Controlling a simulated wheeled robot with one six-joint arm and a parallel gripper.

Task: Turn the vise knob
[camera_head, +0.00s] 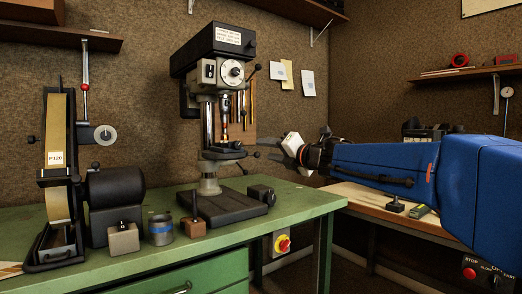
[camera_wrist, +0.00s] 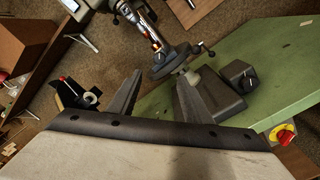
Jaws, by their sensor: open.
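A small black block with a knob, which looks like the vise (camera_head: 262,193), sits at the right end of the drill press base on the green bench. It also shows as a dark block right of my fingers in the wrist view (camera_wrist: 240,76). I cannot make out its knob clearly. My gripper (camera_head: 275,157) is open and empty, in the air right of the drill press column and above the block. In the wrist view my two dark fingers (camera_wrist: 158,88) are spread apart, with the drill press table beyond them.
The drill press (camera_head: 215,60) stands behind, its lever handles close to my gripper. A red switch (camera_head: 284,243) is on the bench front. The green bench's right front (camera_head: 300,205) is clear.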

